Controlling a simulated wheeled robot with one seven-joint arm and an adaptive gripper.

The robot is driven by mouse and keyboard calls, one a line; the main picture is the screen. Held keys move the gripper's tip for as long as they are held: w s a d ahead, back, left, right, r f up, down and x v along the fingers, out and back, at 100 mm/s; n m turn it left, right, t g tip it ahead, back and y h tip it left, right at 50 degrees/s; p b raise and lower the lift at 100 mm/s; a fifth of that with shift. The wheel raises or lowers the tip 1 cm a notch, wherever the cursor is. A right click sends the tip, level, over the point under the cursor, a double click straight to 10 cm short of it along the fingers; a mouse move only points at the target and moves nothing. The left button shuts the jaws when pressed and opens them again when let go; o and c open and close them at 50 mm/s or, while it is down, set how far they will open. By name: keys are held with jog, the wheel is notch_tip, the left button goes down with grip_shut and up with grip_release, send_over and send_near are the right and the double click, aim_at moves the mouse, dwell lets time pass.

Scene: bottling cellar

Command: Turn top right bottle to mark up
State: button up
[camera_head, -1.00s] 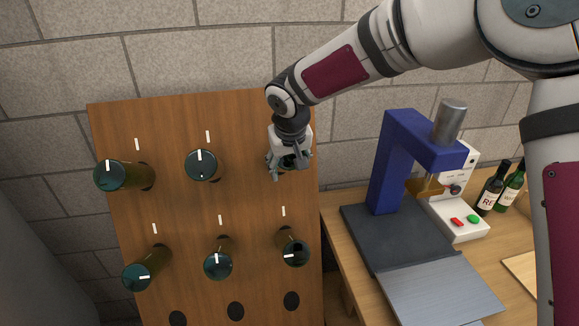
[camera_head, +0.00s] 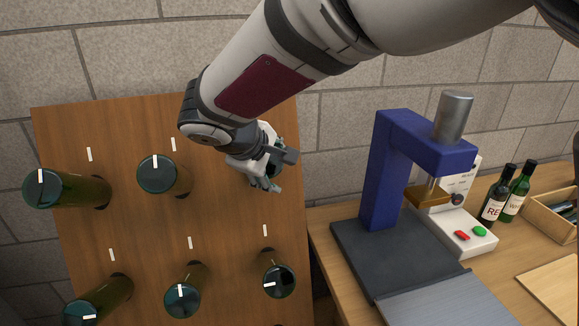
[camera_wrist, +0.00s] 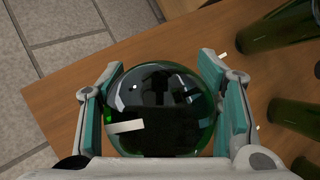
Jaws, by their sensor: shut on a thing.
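The top right bottle shows in the wrist view (camera_wrist: 165,85) as a round dark green base pointing at the camera. My gripper (camera_wrist: 163,112) is shut on it, with a teal pad against each side. The bottle's white mark (camera_wrist: 127,127) lies on the left part of the base in that view, pointing toward the left finger. In the head view my gripper (camera_head: 265,168) is at the top right of the wooden board (camera_head: 225,220), tilted, and hides most of this bottle.
The top middle bottle (camera_head: 158,175) and top left bottle (camera_head: 65,190) stand left of my gripper, marks up. The bottom right bottle (camera_head: 278,280) is below it. A blue press (camera_head: 385,170) stands on the bench to the right, with labelled bottles (camera_head: 495,195) behind.

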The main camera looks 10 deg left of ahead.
jog(key=shift+w+r+n+t+b, duration=0.15)
jog(key=shift+n+t+b, duration=0.2)
jog(key=shift+n+b, duration=0.3)
jog(key=shift+w+n+t+b, duration=0.1)
jog(key=shift+n+t+b, duration=0.25)
jog(key=shift+n+b, duration=0.25)
jog(key=shift+n, duration=0.25)
jog(key=o, duration=1.2)
jog(key=shift+r, duration=0.1)
jog(key=v, duration=0.7)
jog(key=shift+s, duration=0.25)
